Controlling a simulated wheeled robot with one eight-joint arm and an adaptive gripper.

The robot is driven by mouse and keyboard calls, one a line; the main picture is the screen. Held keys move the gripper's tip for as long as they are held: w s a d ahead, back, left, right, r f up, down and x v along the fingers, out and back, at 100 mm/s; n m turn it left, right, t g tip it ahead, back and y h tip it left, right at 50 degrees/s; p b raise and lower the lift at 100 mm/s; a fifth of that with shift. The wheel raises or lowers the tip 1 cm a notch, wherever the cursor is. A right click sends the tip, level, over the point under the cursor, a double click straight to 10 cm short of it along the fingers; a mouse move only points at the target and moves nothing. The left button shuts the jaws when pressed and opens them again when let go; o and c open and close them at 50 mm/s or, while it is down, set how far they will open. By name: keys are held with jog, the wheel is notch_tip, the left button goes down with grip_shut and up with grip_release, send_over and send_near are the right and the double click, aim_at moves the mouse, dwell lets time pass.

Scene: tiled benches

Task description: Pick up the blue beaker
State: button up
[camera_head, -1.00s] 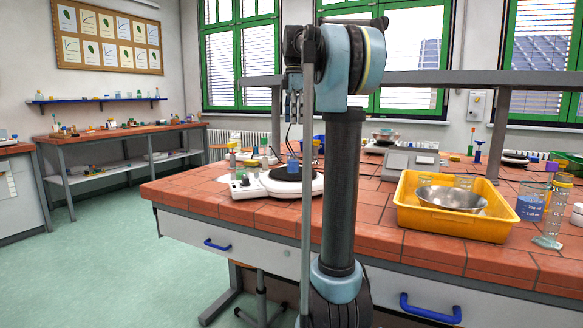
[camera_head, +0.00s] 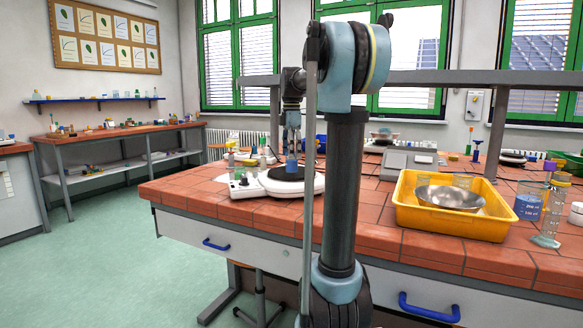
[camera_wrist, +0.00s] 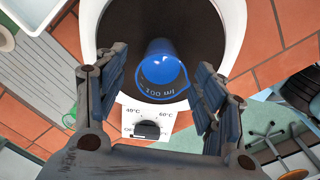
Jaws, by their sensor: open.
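The blue beaker (camera_wrist: 160,76) stands on the dark round plate of a white hotplate (camera_wrist: 226,30) in the wrist view, with its rim toward the camera and a "100 ml" marking. My gripper (camera_wrist: 160,100) is open, with one finger on each side of the beaker in the picture and visible gaps between. I cannot tell how far down the fingers reach. In the head view the beaker (camera_head: 291,165) shows small on the hotplate (camera_head: 310,184), with my gripper (camera_head: 291,148) right above or around it.
A yellow tray (camera_head: 412,218) with a metal bowl stands at the right. A larger blue-filled beaker (camera_head: 529,203) and a graduated cylinder (camera_head: 550,215) are beyond it. A balance (camera_head: 408,160) is behind. Bare tiles lie in front of the hotplate.

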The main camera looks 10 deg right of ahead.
jog(key=shift+f, duration=1.5)
jog(key=c, duration=1.2)
jog(key=shift+r, duration=0.1)
